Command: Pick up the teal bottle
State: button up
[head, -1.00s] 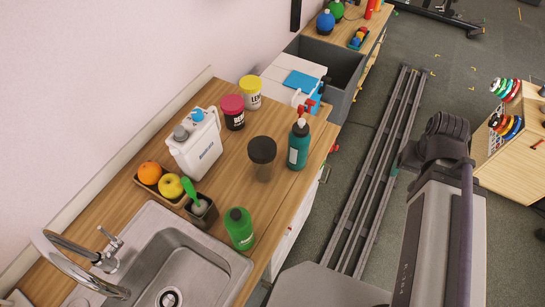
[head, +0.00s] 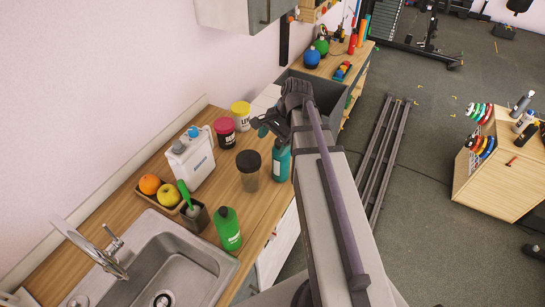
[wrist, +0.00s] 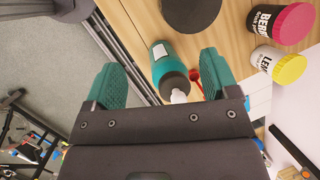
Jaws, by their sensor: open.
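The teal bottle (head: 281,163) stands upright on the wooden counter near its front edge, partly hidden by my arm in the head view. In the wrist view the teal bottle (wrist: 167,66) lies between my two green fingertips, with its white pump top toward the gripper. My gripper (wrist: 163,72) is open, with a finger on each side and the bottle closer to the right one. I cannot tell how far the fingers are above it. In the head view my gripper (head: 266,124) is small and partly hidden beside the bottle.
A dark-lidded cup (head: 249,170) stands just left of the bottle. A pink-lidded tub (head: 225,132), a yellow-lidded tub (head: 241,115) and a white jug (head: 192,158) stand behind. A green bottle (head: 228,229) is nearer the sink (head: 180,268). A red item (wrist: 194,76) shows beside the bottle.

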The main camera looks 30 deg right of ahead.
aim_at(279, 140)
jog(key=w+d+r+m+t+y+p, duration=0.15)
jog(key=d+r+m, duration=0.25)
jog(key=d+m, duration=0.5)
jog(key=shift+n+y, duration=0.25)
jog(key=shift+n, duration=0.25)
jog(key=b+x, duration=0.5)
jog(key=x, duration=0.1)
jog(key=shift+w+d+f+b, duration=0.15)
jog(key=shift+w+d+b, duration=0.05)
jog(key=shift+d+b, duration=0.2)
jog(key=shift+a, duration=0.2)
jog(key=b+x, duration=0.4)
jog(key=shift+w+f, duration=0.15)
jog(key=shift+f, duration=0.3)
jog(key=shift+w+a, duration=0.1)
jog(key=shift+a, duration=0.15)
jog(key=shift+r, duration=0.15)
jog(key=c, duration=1.4)
